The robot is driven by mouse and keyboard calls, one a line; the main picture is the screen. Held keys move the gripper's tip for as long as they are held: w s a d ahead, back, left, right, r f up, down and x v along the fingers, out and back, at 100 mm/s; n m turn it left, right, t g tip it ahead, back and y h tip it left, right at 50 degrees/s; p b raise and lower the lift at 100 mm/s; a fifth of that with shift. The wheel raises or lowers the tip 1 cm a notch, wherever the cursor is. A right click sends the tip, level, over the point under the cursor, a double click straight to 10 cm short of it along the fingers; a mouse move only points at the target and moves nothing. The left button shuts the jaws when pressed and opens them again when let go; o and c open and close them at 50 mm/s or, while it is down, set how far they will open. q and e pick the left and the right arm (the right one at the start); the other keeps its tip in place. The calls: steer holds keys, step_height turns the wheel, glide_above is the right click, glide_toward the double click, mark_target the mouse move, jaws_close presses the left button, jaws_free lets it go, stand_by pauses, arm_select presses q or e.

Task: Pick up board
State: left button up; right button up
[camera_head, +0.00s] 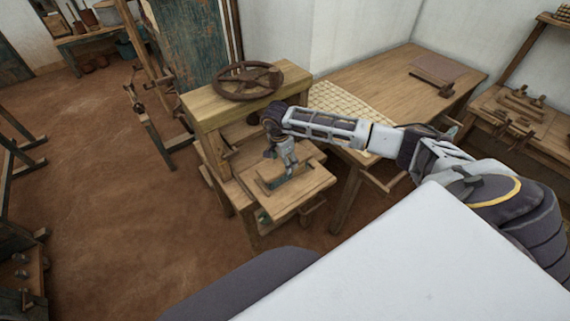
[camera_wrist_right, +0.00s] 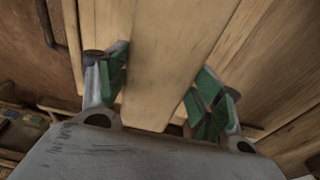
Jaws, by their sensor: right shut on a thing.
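A light wooden board (camera_wrist_right: 172,45) runs up through the middle of the right wrist view. The green-padded fingers of my right gripper (camera_wrist_right: 163,75) are on either side of it, shut on its edges. In the head view my right gripper (camera_head: 287,172) reaches down from the right onto the front platform of a wooden press (camera_head: 310,186), below the press's top beam. The board (camera_head: 267,184) lies low there, partly hidden by the gripper. I cannot tell whether it rests on the platform or is slightly raised. My left gripper is not in view.
A dark handwheel (camera_head: 247,82) sits on top of the press, close behind my forearm. A wooden table (camera_head: 395,75) with a gridded sheet (camera_head: 345,108) stands to the right. A shelf bench (camera_head: 520,122) is at the far right. The floor (camera_head: 110,210) left of the press is open.

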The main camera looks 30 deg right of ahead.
steer(key=shift+r, duration=0.1)
step_height(320, 180, up, 10)
steer(key=b, duration=0.1)
stand_by(0.7)
steer(key=shift+s+f, duration=0.1)
steer(key=shift+f, duration=0.15)
stand_by(0.6)
